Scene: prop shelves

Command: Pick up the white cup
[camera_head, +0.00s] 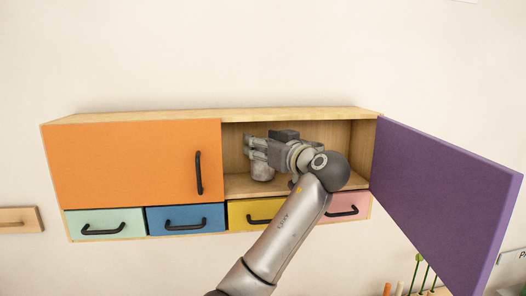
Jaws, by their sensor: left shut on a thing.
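The white cup (262,173) is a small pale shape inside the open right compartment of the wall cabinet, near its left side. The gripper hides its upper part. My left gripper (251,146) reaches into this compartment from the lower right and is shut on the cup. I cannot tell whether the cup touches the compartment floor. My right gripper is not in view.
The wall cabinet (300,114) has a shut orange door (130,165) at left. The purple door (440,200) stands open at right, close to my arm. Several shut drawers with black handles run below, including a blue drawer (185,213). Plant stems stand at lower right.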

